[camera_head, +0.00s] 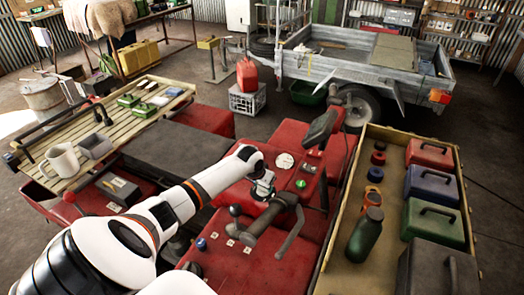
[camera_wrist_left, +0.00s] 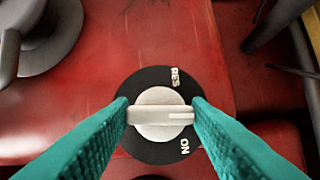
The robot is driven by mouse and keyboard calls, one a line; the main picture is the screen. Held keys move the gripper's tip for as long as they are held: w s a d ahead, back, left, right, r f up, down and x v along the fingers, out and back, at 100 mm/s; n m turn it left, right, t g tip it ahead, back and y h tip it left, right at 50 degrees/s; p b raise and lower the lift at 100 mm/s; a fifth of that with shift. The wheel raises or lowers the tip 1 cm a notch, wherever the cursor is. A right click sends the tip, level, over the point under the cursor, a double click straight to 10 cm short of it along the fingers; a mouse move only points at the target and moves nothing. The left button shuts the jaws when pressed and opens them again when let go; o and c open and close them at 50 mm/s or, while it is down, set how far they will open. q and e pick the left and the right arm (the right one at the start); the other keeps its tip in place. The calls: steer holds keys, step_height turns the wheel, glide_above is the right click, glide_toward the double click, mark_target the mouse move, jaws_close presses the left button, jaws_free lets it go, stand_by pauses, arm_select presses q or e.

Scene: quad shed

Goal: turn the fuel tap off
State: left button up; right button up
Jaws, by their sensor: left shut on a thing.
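The fuel tap (camera_wrist_left: 160,114) is a silver knob with a crossbar on a round black plate (camera_wrist_left: 150,82), set in the red bodywork. The plate reads RES at the upper right and ON at the lower right; no OFF mark shows. My left gripper (camera_wrist_left: 161,113) is shut on the knob, one teal finger at each end of the crossbar. In the head view my left gripper (camera_head: 263,188) reaches down onto the red quad and largely hides the tap. My right gripper is not in view.
Handlebar parts (camera_head: 272,228) stand close in front of the left gripper. A dial (camera_head: 284,161) and a green cap (camera_head: 301,184) are beside it. A tray (camera_head: 342,190) with a green bottle (camera_head: 365,235) and toolboxes lies right. A slatted rack (camera_head: 75,150) holds a mug (camera_head: 62,160).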

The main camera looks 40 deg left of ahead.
arm_select(q)
steer(key=shift+w+r+n+y+p, duration=0.1)
steer(key=shift+r+n+y+p, duration=0.15)
steer(key=shift+n+p, duration=0.3)
steer(key=shift+f, duration=0.1)
steer(key=o, duration=1)
steer(key=shift+f, duration=0.1)
steer(key=b+v, duration=0.3)
steer(key=v, duration=0.9)
steer(key=shift+d, duration=0.1)
